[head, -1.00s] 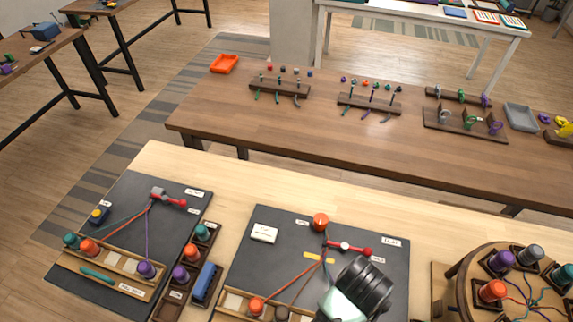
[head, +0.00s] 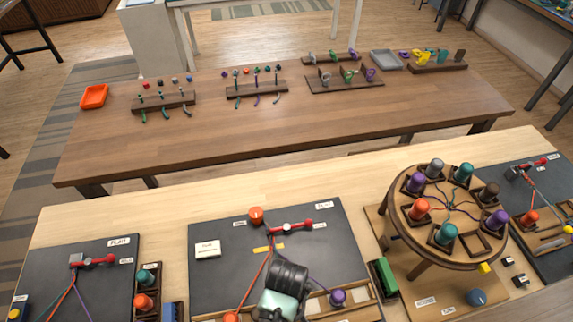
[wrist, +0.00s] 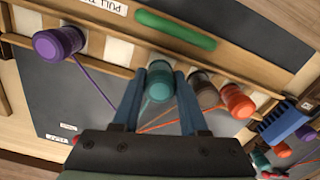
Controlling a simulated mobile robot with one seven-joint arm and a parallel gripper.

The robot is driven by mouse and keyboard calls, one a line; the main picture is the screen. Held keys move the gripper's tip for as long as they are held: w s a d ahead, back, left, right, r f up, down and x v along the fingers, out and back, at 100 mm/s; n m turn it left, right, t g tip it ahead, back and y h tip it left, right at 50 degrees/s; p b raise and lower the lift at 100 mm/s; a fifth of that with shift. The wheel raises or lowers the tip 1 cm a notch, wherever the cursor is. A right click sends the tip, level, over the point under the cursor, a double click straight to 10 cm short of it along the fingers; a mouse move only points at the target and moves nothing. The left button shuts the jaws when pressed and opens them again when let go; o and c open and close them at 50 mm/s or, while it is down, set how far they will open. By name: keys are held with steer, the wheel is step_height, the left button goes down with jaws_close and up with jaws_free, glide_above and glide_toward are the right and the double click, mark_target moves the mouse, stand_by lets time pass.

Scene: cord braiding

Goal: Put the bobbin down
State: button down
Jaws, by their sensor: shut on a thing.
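In the wrist view my gripper (wrist: 158,90) has its blue fingers on either side of a teal bobbin (wrist: 159,86), shut on it. The bobbin is over or at the wooden rack (wrist: 25,43), just beside a brown bobbin (wrist: 203,90); I cannot tell whether it touches the rack. An orange bobbin (wrist: 237,101) sits past the brown one. A purple bobbin (wrist: 60,43) sits at the other end, with pale bare slots (wrist: 117,50) between. In the head view my wrist hides the fingers and the teal bobbin; the purple bobbin (head: 338,298) and orange bobbin (head: 231,317) show.
A round braiding stand (head: 400,220) with several bobbins is to the right.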

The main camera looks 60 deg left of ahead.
steer(key=shift+f, duration=0.5)
steer(key=shift+f, duration=0.35)
steer(key=shift+c, duration=2.2)
jaws_free()
steer(key=shift+r, duration=0.1)
step_height(320, 180, up, 13)
steer(key=shift+f, duration=0.2)
